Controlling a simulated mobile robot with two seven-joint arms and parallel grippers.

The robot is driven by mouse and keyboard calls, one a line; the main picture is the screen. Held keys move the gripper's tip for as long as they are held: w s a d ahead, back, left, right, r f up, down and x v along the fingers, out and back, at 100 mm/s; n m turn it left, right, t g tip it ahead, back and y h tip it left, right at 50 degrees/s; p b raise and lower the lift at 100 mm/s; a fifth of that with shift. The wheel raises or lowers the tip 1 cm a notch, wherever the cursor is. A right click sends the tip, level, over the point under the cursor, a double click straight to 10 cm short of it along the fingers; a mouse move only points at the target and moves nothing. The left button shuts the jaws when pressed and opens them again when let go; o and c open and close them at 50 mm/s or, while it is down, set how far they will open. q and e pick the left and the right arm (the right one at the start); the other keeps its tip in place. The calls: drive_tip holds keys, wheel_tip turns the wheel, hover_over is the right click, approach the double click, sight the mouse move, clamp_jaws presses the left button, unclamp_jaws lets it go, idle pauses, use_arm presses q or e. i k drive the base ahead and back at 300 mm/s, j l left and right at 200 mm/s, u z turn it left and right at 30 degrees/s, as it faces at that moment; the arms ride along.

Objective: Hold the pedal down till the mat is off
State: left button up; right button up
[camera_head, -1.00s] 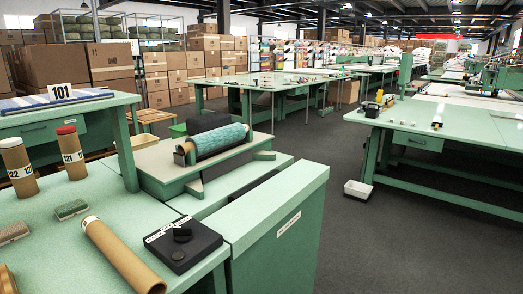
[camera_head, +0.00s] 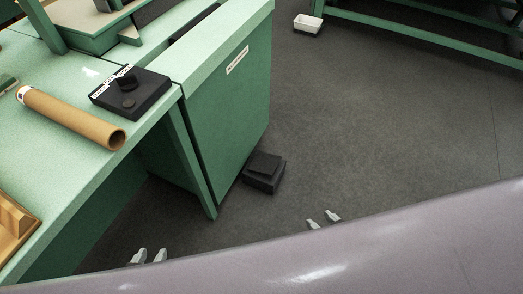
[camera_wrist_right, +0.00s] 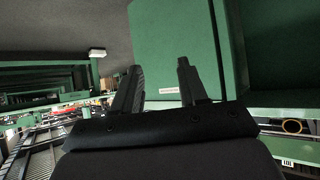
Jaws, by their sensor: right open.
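The black pedal (camera_head: 264,173) sits on the dark floor against the foot of the green cabinet (camera_head: 228,105). My right gripper (camera_head: 324,219) is right of the pedal and apart from it, its two pale fingertips spread. In the right wrist view my right gripper (camera_wrist_right: 158,80) is open and empty, with the green cabinet (camera_wrist_right: 175,45) beyond the fingers. My left gripper (camera_head: 148,256) shows at the lower left, its two fingertips apart with nothing between them. No mat shows in the head view now.
A black control box (camera_head: 130,92) with knobs and a cardboard tube (camera_head: 70,118) lie on the green table (camera_head: 60,165). A table leg (camera_head: 193,160) stands left of the pedal. The floor (camera_head: 380,130) to the right is clear.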

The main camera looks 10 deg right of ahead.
sight(263, 163)
drive_tip(key=i+l+u, duration=0.75)
drive_tip(key=l, duration=0.3)
drive_tip(key=i+l+u, duration=0.25)
drive_tip(key=l, duration=0.2)
